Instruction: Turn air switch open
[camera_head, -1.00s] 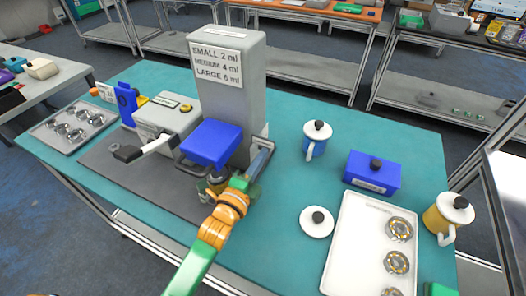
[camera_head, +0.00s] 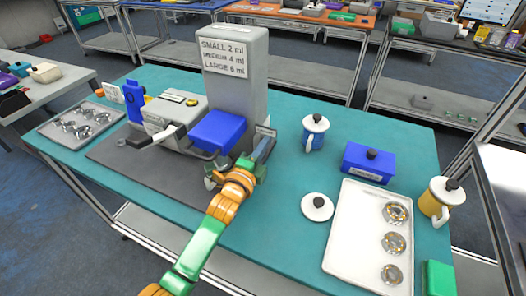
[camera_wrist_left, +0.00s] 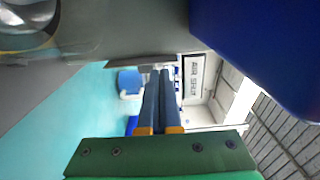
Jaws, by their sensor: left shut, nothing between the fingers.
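A tall grey machine (camera_head: 235,85) with a size label and a blue box-shaped part (camera_head: 218,131) stands on the teal table. The air switch itself cannot be made out clearly. In the left wrist view a white label (camera_wrist_left: 194,76) seems to begin with "AIR", just beyond and right of the fingertips. My left gripper (camera_head: 266,143) is at the lower right side of the machine. In the left wrist view its two dark fingers (camera_wrist_left: 160,74) are together with nothing between them. Whether they touch the machine cannot be told. My right gripper is not in view.
A blue lidded mug (camera_head: 314,134), a blue box (camera_head: 368,163), a white lid (camera_head: 317,207), a white tray (camera_head: 352,235) of round metal parts and a yellow mug (camera_head: 438,203) stand to the right. A lever-handled grey unit (camera_head: 172,117) stands left.

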